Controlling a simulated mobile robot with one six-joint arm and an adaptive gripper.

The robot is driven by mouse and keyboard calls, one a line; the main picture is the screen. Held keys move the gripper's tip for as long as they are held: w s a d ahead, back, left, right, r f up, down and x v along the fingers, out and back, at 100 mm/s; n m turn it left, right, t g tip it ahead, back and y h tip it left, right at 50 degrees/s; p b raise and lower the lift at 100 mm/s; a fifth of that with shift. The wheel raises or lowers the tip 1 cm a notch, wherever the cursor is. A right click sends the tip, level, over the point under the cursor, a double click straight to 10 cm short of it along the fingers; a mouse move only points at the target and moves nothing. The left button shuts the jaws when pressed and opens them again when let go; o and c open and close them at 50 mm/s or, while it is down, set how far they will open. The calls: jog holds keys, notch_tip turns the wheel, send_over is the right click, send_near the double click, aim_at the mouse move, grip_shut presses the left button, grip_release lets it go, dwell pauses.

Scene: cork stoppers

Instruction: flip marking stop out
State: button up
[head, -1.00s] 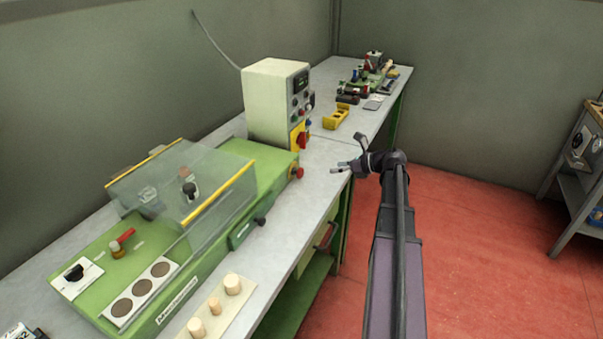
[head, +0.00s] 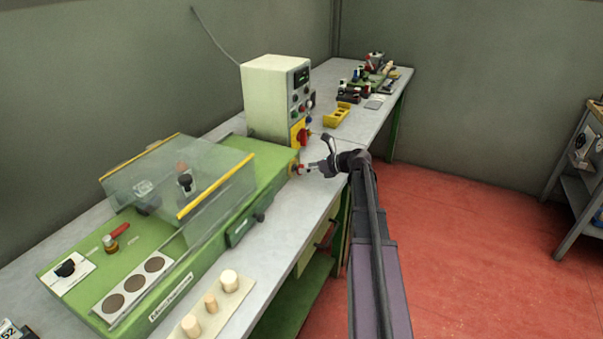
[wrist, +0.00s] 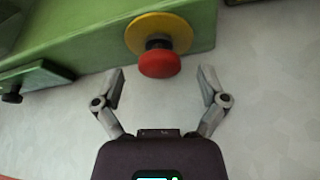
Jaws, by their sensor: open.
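The green machine (head: 255,190) lies along the grey bench, with a clear guard (head: 215,172) edged in yellow over its middle. A red mushroom-shaped stop button on a yellow disc sits on its right end. In the wrist view the red button (wrist: 159,64) is ahead of my gripper, with the yellow disc (wrist: 178,27) behind it. My gripper (wrist: 160,78) is open, with one finger on each side of the button and no visible contact. In the head view my gripper (head: 312,168) is just right of the machine's end. No marking label can be told apart.
A cream control box (head: 268,105) with a red knob (head: 303,137) on a yellow plate stands behind the machine. A yellow block (head: 336,116) is farther back. A board with cork stoppers (head: 210,302) lies in front. Bare bench surrounds the button's right side.

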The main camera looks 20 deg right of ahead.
jog(key=shift+x, duration=1.2)
grip_shut()
jog(key=shift+s+d, duration=0.4)
jog(key=shift+s, duration=0.2)
grip_release()
jog(key=shift+d, duration=0.1)
